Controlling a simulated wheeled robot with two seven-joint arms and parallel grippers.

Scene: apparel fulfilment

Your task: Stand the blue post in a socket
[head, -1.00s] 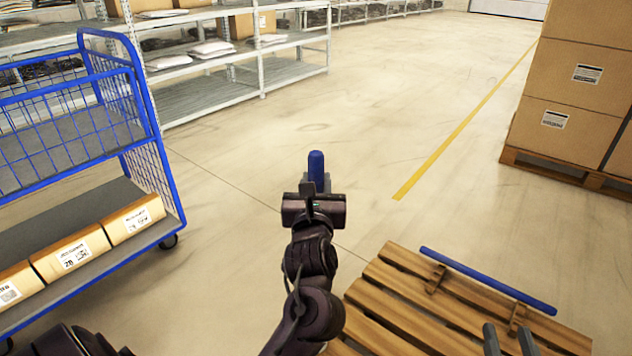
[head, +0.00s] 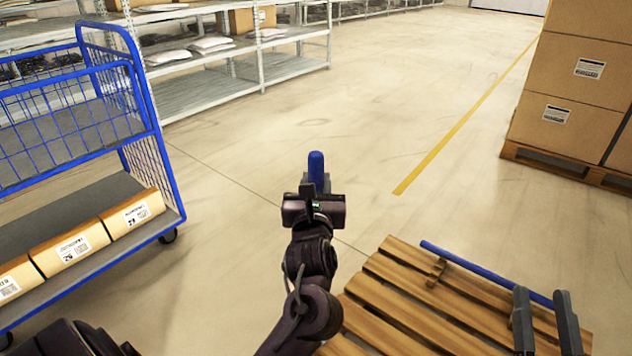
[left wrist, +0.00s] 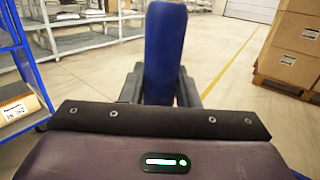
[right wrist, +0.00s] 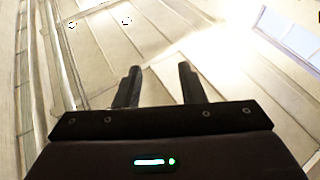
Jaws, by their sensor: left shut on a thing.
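A blue post (head: 316,165) is held upright in my left gripper (head: 317,185) above the open floor. In the left wrist view the post (left wrist: 165,50) stands between the shut fingers. A long blue bar (head: 470,265), which may be another post, lies on wooden supports on a pallet (head: 400,290) at the lower right. My right gripper (head: 543,315) is at the bottom right over the pallet, in front of the bar's near end. Its fingers are apart and empty in the right wrist view (right wrist: 160,85). I cannot make out a socket.
A blue wire cart (head: 150,130) with labelled cartons (head: 75,248) stands at the left. Grey shelving (head: 205,100) is behind it. Stacked boxes (head: 570,75) stand on a pallet at the right. The floor in the middle is clear, crossed by a yellow line (head: 460,125).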

